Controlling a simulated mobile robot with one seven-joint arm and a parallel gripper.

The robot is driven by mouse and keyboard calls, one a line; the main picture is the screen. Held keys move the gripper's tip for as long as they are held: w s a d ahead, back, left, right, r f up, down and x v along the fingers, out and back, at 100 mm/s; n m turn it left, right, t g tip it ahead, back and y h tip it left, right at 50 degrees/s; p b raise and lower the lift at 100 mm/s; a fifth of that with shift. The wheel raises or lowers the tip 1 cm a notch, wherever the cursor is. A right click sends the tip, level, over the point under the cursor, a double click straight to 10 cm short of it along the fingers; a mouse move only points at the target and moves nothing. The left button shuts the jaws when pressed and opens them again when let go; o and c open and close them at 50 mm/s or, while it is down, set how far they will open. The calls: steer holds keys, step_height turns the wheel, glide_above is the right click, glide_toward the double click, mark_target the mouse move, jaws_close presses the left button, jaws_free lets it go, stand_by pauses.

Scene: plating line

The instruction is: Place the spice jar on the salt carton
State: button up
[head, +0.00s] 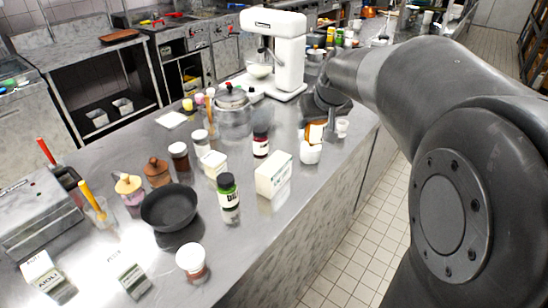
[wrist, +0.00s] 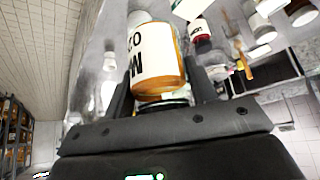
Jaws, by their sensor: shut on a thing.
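My gripper (head: 318,112) is at the right part of the counter, with the arm reaching in from the right. In the wrist view its fingers are shut on an amber jar (wrist: 163,75) with a white label and black letters, which I take for the spice jar. The jar also shows in the head view (head: 315,132), just above or touching a white object (head: 311,154); I cannot tell which. A white box-shaped carton (head: 273,176) stands upright to the left and nearer. Its print is too small to read, so I cannot be sure that it is the salt carton.
A white mixer (head: 289,60) and a metal pot (head: 233,112) stand behind. The counter's front edge runs close by on the right.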

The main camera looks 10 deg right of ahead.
steer(key=shift+w+a+f, duration=0.8)
steer(key=shift+a+f, duration=0.85)
steer(key=shift+f, duration=0.1)
steer(key=shift+w+a+f, duration=0.75)
steer(key=shift+a+f, duration=0.9)
steer(key=shift+f, duration=0.1)
steer(key=shift+w+a+f, duration=0.8)
steer(key=shift+a+f, duration=0.85)
steer(key=shift+f, duration=0.1)
steer(key=shift+f, duration=0.2)
steer(key=o, duration=1.1)
steer(key=shift+o, duration=0.2)
